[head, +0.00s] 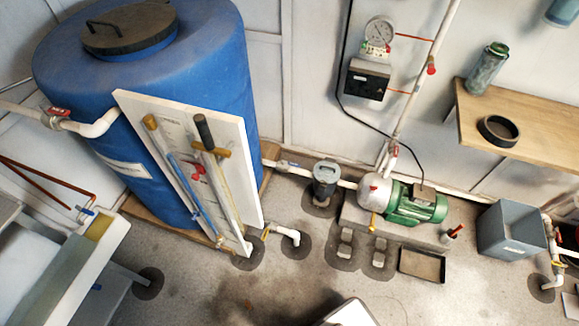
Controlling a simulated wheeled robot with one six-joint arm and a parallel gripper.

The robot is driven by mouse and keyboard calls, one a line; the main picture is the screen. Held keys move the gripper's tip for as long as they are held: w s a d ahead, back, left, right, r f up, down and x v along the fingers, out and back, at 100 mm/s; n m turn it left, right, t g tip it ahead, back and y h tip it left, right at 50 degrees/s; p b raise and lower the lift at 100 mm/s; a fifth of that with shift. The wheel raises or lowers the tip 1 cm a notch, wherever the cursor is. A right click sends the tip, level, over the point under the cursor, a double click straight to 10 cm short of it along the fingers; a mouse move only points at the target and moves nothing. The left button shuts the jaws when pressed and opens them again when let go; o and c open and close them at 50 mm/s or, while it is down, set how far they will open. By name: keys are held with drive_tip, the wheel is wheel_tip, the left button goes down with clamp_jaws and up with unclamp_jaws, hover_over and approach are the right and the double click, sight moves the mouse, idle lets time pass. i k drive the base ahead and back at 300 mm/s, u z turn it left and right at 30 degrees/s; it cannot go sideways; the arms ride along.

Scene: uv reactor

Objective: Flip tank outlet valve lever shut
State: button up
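The large blue tank (215,60) with a dark lid stands at the left. A white pipe (343,183) runs low from the tank's right side past a grey filter housing to the pump. A small valve fitting (288,164) sits on this pipe close to the tank; its lever is too small to read clearly. A red-levered valve (59,112) sits on another pipe at the tank's upper left. I cannot tell from this view alone which is the outlet valve. My gripper is not in view.
A white board (240,130) with long-handled tools leans against the tank front. A green pump (416,205), a black tray (422,265) and a grey bin (511,230) are at right. A short white elbow pipe (284,233) rises from the floor. The lower middle floor is mostly clear.

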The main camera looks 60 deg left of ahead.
sight(294, 164)
drive_tip(key=z, duration=0.05)
drive_tip(key=k, duration=1.15)
drive_tip(key=u, duration=1.3)
drive_tip(key=i, duration=1.65)
drive_tip(key=z, duration=0.05)
